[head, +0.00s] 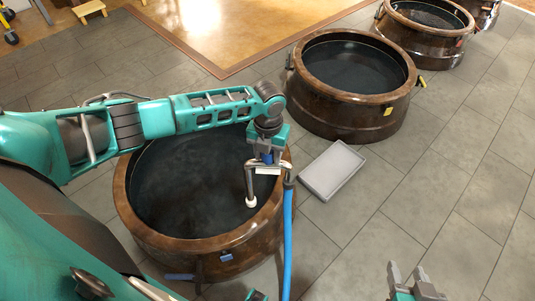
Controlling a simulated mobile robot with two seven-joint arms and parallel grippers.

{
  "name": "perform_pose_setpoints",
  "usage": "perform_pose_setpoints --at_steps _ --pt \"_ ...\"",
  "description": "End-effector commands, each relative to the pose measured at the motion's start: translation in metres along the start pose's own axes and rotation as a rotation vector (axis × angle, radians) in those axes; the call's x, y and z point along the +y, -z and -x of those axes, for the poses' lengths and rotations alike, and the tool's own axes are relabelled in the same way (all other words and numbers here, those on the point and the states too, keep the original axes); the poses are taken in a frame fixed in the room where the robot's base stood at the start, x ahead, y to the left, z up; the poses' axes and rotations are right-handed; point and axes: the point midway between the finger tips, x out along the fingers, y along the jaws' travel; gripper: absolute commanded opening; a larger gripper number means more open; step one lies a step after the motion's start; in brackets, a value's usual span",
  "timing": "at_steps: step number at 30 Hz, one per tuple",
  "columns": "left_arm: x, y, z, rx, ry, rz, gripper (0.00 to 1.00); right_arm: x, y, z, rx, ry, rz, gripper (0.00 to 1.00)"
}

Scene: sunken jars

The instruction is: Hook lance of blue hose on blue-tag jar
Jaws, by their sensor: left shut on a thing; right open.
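My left gripper (266,158) is shut on the lance (250,185), a bent metal pipe with a white tip, above the jar's right rim. The tipped leg hangs on the inner side of the rim. The other leg joins the blue hose (288,240) on the outer side. I cannot tell whether the lance touches the rim. My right gripper (407,270) is open and empty, low at the bottom right.
A jar with a yellow tag (388,111) stands behind to the right. A jar with a red tag (460,42) is farther back, with another at the top right edge. A grey tray (332,170) lies on the floor beside the blue-tag jar. The tiled floor at right is clear.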

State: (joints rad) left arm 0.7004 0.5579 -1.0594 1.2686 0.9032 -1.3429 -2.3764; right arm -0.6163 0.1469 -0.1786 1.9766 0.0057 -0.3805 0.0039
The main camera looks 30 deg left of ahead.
Motion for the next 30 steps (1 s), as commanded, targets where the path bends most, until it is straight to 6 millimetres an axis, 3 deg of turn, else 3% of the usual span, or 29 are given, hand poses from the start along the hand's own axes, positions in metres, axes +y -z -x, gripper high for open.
perform_pose_setpoints --at_steps 6,13,23,30 --pt "0.003 -0.006 -0.006 -0.007 -0.002 -0.142 0.08 -0.001 -0.002 -0.002 0.003 0.001 0.000 0.48" --pt "0.004 -0.007 -0.022 -0.008 -0.003 -0.174 0.08 -0.002 -0.011 -0.010 0.002 0.006 -0.004 0.48" --pt "0.004 -0.007 -0.081 -0.008 -0.003 -0.172 0.08 -0.019 -0.019 -0.037 0.029 0.050 -0.011 0.48" --pt "0.004 -0.008 -0.123 -0.008 -0.004 -0.172 0.08 -0.019 -0.054 -0.059 0.023 0.050 -0.010 0.48"
